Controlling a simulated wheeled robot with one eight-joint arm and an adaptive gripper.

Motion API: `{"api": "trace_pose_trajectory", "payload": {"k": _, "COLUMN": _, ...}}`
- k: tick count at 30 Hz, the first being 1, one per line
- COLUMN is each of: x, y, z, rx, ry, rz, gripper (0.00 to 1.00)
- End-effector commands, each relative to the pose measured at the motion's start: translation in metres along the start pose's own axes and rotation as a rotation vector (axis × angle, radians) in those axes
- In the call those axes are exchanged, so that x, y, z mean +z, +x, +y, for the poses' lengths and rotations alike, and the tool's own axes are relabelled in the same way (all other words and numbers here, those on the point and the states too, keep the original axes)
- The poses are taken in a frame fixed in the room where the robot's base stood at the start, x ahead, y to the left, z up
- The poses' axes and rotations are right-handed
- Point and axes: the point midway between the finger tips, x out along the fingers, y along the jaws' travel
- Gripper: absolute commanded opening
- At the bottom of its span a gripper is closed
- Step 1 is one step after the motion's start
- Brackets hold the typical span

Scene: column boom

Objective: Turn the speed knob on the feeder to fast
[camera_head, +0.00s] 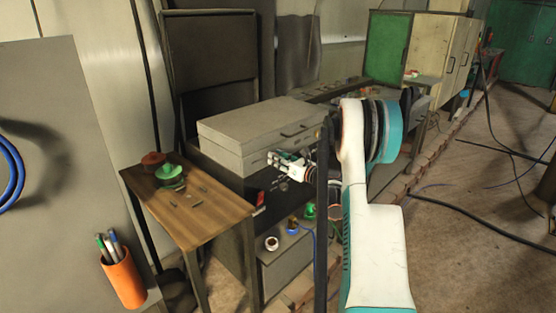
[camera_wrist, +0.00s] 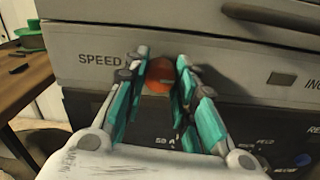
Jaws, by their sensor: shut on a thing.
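The speed knob (camera_wrist: 159,76) is a round orange-red knob on the grey front of the feeder (camera_wrist: 224,62), just right of the printed word SPEED in the wrist view. My gripper (camera_wrist: 161,84) has one teal-lined finger on each side of the knob and is shut on it. The fingers hide the knob's edges and any marks around it, so I cannot tell its setting. In the head view my gripper (camera_head: 275,158) reaches the front of the grey feeder box (camera_head: 255,122); the knob is not clear there.
A handle (camera_wrist: 270,15) is above right. A wooden table (camera_head: 215,218) with green and red items stands left. An orange pen cup (camera_head: 123,283) is nearer.

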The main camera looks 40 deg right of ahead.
Motion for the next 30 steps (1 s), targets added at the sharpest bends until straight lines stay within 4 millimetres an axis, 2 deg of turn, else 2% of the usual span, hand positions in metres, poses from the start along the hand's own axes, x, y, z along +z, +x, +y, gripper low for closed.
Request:
{"api": "trace_pose_trajectory", "payload": {"k": 18, "x": -0.0026, "y": -0.0009, "z": 0.0006, "rx": 0.001, "ry": 0.036, "rz": 0.003, "gripper": 0.01}}
{"api": "trace_pose_trajectory", "payload": {"k": 19, "x": -0.0026, "y": -0.0009, "z": 0.0007, "rx": 0.001, "ry": 0.036, "rz": 0.003, "gripper": 0.32}}
{"api": "trace_pose_trajectory", "payload": {"k": 21, "x": -0.0024, "y": -0.0008, "z": 0.0007, "rx": 0.002, "ry": 0.036, "rz": 0.002, "gripper": 0.46}}
{"api": "trace_pose_trajectory", "payload": {"k": 30, "x": -0.0011, "y": -0.0004, "z": 0.0004, "rx": 0.001, "ry": 0.037, "rz": 0.001, "gripper": 0.46}}
